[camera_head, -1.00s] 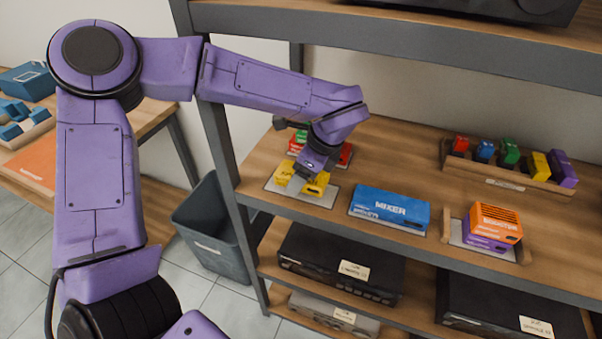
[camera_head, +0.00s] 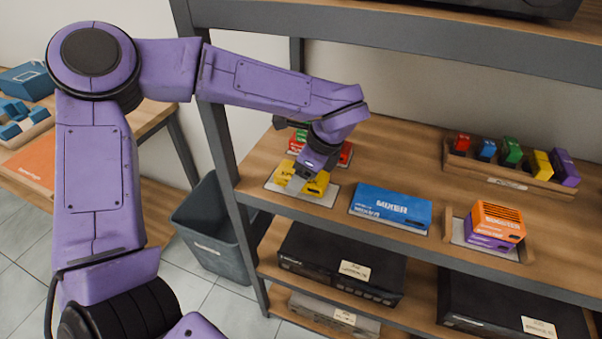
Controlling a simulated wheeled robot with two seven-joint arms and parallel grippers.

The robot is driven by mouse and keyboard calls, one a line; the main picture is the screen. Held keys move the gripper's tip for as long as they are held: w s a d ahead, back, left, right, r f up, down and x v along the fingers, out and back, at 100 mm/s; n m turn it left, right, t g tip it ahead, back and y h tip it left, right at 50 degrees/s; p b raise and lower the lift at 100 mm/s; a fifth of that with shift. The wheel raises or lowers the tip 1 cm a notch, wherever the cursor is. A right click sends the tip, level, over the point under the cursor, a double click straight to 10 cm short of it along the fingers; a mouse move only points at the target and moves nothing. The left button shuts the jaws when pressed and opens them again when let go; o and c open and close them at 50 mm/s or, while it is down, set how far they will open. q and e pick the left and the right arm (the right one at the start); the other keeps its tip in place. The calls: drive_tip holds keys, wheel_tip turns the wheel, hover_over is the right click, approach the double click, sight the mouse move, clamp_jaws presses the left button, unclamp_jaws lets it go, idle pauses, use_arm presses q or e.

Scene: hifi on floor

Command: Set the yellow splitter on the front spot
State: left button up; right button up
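The yellow splitter (camera_head: 318,187) is a small yellow block at the front left of the shelf. It sits on or just over a pale grey spot (camera_head: 328,201) near the shelf's front edge. My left gripper (camera_head: 302,175) reaches down onto the yellow block from above, and yellow shows on both sides of it. The fingertips are small and partly hidden against the block, so I cannot tell whether they grip it. My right gripper is out of view.
Behind my gripper are a red box (camera_head: 346,154) and a green piece (camera_head: 301,136). A blue mixer box (camera_head: 391,206) lies to the right. Further right are stacked orange (camera_head: 497,220) and purple boxes, and a wooden rack (camera_head: 505,178) of coloured blocks. The upper shelf (camera_head: 400,32) overhangs.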

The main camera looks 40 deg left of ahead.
use_arm(q)
drive_tip(key=shift+f+b, duration=0.3)
drive_tip(key=o, duration=1.3)
drive_tip(key=shift+c, duration=0.2)
drive_tip(key=b+v, duration=0.1)
drive_tip(key=v, duration=0.6)
drive_tip(key=shift+d+r, duration=0.15)
drive_tip(key=shift+r, duration=0.1)
